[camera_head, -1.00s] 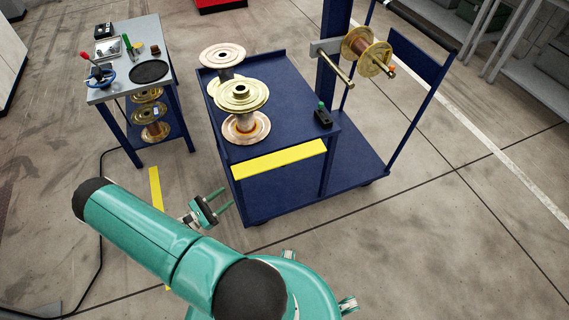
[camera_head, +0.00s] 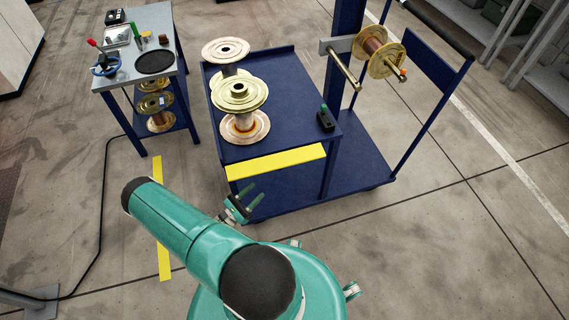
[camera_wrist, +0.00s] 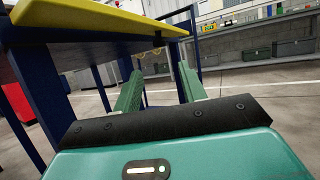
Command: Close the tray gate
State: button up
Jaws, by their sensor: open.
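The tray gate seems to be the yellow panel (camera_head: 276,162) along the near edge of the blue cart's tray (camera_head: 290,135). It juts out from that edge, below the tray's top. In the wrist view the yellow panel (camera_wrist: 90,16) crosses the upper left, above and left of my fingers. My gripper (camera_head: 258,191) is open and empty, low in front of the cart and below the panel's left part. Its two green fingers also show in the wrist view (camera_wrist: 160,70), apart with nothing between them. I see no contact with the panel.
Copper and brass spools (camera_head: 240,92) stand on the tray's left side. A small black box with a green top (camera_head: 325,120) sits at its right. A spool on a spindle (camera_head: 380,55) is behind. A grey side table (camera_head: 140,75) stands left. Floor in front is clear.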

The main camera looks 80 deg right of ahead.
aim_at(280, 167)
jog(key=x, duration=1.3)
jog(key=shift+s+d+r, duration=0.1)
jog(key=shift+s+d, duration=0.05)
jog(key=shift+d, duration=0.15)
jog(key=shift+c, duration=0.3)
grip_shut()
